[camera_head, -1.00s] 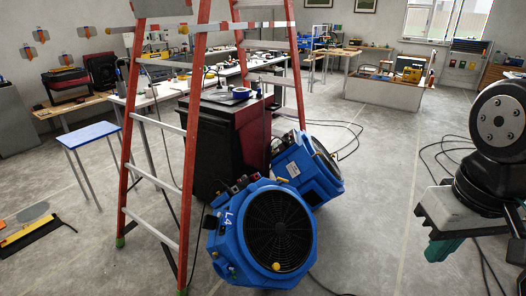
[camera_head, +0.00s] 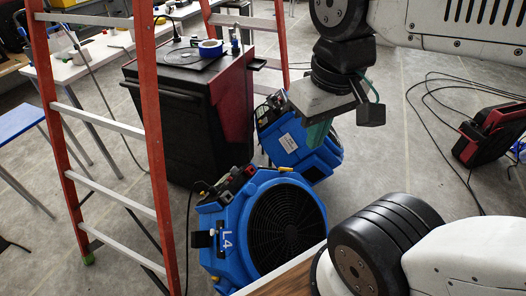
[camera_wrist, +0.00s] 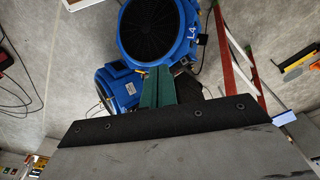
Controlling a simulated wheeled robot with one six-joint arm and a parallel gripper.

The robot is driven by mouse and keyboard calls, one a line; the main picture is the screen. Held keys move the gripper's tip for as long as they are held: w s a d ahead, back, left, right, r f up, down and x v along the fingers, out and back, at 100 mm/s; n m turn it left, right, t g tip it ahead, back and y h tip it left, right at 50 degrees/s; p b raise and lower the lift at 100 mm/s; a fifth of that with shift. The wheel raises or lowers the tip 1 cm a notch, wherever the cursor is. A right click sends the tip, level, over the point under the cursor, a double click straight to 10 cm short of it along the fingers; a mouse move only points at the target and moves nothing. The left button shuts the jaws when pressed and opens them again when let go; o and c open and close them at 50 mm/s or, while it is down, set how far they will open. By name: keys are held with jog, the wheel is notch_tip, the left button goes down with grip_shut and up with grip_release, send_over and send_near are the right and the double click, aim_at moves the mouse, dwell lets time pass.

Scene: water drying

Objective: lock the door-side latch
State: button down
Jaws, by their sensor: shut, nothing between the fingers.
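I see a red-orange stepladder (camera_head: 152,130) with grey rungs at left of the head view; its top is out of frame. Part of it shows in the wrist view (camera_wrist: 226,62). I cannot make out a latch in either view, nor which side the door is. My gripper (camera_head: 313,134) hangs above the rear blue fan, pointing down, right of the ladder. In the wrist view its green fingers (camera_wrist: 158,86) are together and hold nothing. They appear clear of everything around them.
A blue fan marked L4 (camera_head: 217,238) and a second blue fan (camera_head: 292,140) stand on the floor. A dark red-sided cabinet (camera_head: 170,110) is behind them. A red-black machine (camera_head: 492,132) and cables lie at right. A blue-topped table (camera_head: 18,122) is at left.

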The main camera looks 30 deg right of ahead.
jog(key=shift+w, duration=0.4)
jog(key=w+d+f+m, duration=0.1)
jog(key=w+d+f, duration=0.25)
jog(key=w, duration=0.45)
jog(key=w+d+f+t, duration=0.1)
jog(key=w+d+f, duration=0.1)
jog(key=w+f, duration=0.45)
jog(key=w+d+f+m, duration=0.1)
jog(key=w+d+f, duration=0.2)
jog(key=w, duration=0.7)
jog(key=w+d+f, duration=0.3)
jog(key=f, duration=0.5)
jog(key=w+d+f+m+t+h, duration=0.1)
jog(key=w+d+f, duration=0.2)
jog(key=f, duration=0.5)
jog(key=w+d+f, duration=0.2)
jog(key=d+f, duration=0.2)
jog(key=f, duration=0.4)
jog(key=shift+w+f+m+t, duration=0.35)
jog(key=shift+w+m+t, duration=0.05)
